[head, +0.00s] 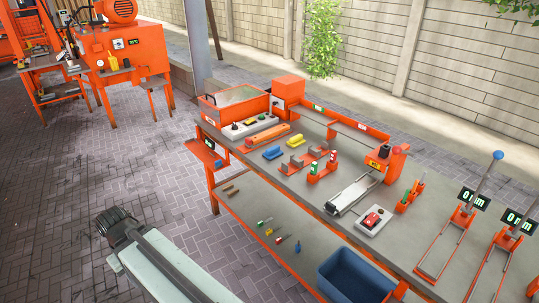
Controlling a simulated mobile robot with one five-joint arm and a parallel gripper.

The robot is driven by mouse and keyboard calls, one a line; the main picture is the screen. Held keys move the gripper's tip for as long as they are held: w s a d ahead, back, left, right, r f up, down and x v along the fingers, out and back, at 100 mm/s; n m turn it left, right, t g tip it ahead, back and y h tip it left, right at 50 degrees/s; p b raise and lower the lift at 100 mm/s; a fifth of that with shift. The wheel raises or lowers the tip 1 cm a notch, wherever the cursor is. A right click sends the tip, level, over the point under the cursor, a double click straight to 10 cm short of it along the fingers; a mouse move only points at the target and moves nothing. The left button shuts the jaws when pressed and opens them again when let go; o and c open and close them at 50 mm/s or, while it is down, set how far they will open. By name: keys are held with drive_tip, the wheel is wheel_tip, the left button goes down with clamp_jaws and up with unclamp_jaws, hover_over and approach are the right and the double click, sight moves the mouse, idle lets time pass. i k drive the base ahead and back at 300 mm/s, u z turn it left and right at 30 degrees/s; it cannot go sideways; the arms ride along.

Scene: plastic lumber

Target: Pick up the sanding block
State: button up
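A small yellow block (272,152) and a small blue block (297,140) lie apart on the grey top of the orange workbench (330,212). Either could be the sanding block; they are too small here to tell which. Both rest on the bench behind its front edge, with nothing holding them. A pale link of my arm (175,270) with a dark ribbed end shows at the lower left, on the near side of the bench and well away from both blocks. I see no gripper fingers.
An orange bar (267,135) and an orange rack (305,160) flank the blocks. A metal slide (352,194) and a red-button box (373,220) stand further right. A blue bin (355,277) is on the lower shelf. Paved floor (120,170) left of the bench is clear.

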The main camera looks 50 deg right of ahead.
sight(272, 153)
drive_tip(key=u, duration=0.1)
drive_tip(key=i, duration=1)
